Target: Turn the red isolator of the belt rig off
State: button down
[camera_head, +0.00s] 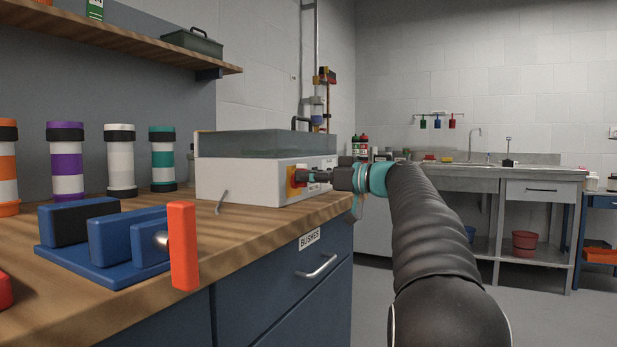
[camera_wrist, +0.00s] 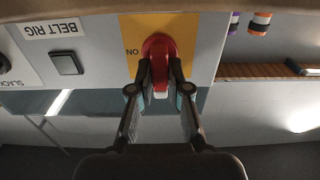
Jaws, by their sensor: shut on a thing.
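The belt rig (camera_head: 245,180) is a white box with a grey-green translucent cover on the wooden bench; its front panel carries a yellow plate (camera_head: 291,184) with the isolator. In the wrist view the red isolator (camera_wrist: 158,46) is a rounded knob on the yellow plate (camera_wrist: 190,30), which bears the letters "ON" at its left. My gripper (camera_wrist: 160,88) has its two fingers closed around the knob's grip from both sides.
In the wrist view a dark square button (camera_wrist: 66,64) sits under the "BELT RIG" label (camera_wrist: 62,28), left of the isolator. On the bench stand several banded tubes (camera_head: 120,160) and a blue clamp block (camera_head: 110,240) with an orange handle (camera_head: 183,245). Open floor lies right of the bench.

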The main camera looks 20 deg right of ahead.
jog(key=shift+r, duration=0.1)
jog(key=c, duration=1.1)
grip_release()
jog(key=shift+d, duration=0.1)
jog(key=v, duration=1.1)
jog(key=shift+s+d, duration=0.25)
jog(key=shift+s, duration=0.1)
